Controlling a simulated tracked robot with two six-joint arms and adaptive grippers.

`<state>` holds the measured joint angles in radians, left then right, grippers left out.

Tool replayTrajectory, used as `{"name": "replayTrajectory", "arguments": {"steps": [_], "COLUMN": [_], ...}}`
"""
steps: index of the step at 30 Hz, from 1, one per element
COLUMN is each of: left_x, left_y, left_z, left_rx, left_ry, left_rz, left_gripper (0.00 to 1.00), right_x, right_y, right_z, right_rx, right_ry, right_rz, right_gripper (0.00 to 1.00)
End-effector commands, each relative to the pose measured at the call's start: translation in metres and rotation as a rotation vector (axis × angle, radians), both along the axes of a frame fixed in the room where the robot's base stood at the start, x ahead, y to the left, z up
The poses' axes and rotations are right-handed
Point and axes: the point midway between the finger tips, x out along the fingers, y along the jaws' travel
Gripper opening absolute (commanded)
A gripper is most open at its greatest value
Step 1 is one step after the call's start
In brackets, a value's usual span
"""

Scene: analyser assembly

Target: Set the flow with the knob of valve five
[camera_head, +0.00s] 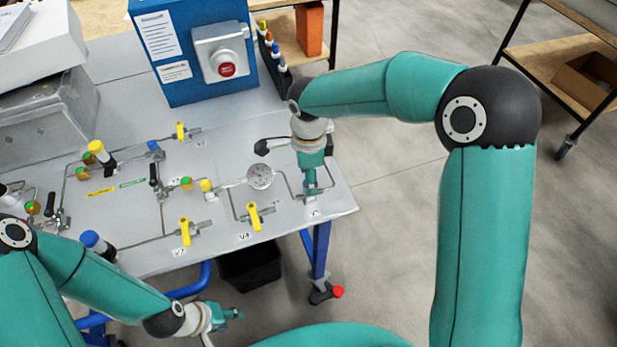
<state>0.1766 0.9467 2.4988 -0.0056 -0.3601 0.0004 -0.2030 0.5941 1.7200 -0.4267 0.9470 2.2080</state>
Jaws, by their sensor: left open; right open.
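My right gripper (311,184) points down at the right end of the grey panel table, just behind the V5 label (314,212). Its open fingers are over or around the spot of valve five. The knob of valve five is mostly hidden by the gripper, so I cannot tell whether the fingers touch it. A thin pipe (290,187) runs to that valve from the round gauge (260,176). My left gripper (232,314) is open and empty, low in front of the table's front edge.
Yellow-handled valves stand nearby, one by the V4 label (254,216) and another by V3 (185,232). A blue box with a red button (227,70) stands at the back. A black bin (250,265) is under the table.

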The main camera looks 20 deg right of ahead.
Motion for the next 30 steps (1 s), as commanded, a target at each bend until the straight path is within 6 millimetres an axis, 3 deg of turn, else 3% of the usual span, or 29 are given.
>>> {"name": "replayTrajectory", "arguments": {"steps": [6,14,24,30], "left_x": [0.0,0.0,0.0,0.0], "left_y": [0.0,0.0,0.0,0.0], "left_z": [0.002,0.001,0.001,0.001], "left_rx": [0.0,0.0,0.0,0.0], "left_ry": [0.0,0.0,0.0,0.0], "left_rz": [0.0,0.0,0.0,0.0], "left_gripper": [0.42,0.42,0.42,0.42], "right_x": [0.0,0.0,0.0,0.001], "right_y": [0.0,0.0,0.0,0.0], "right_z": [-0.015,-0.016,-0.015,-0.015], "right_rx": [0.0,0.0,0.001,0.001], "right_ry": [-0.001,-0.001,-0.001,-0.002], "right_rz": [0.001,0.001,0.002,0.006], "right_gripper": [0.56,0.56,0.02,0.0]}}
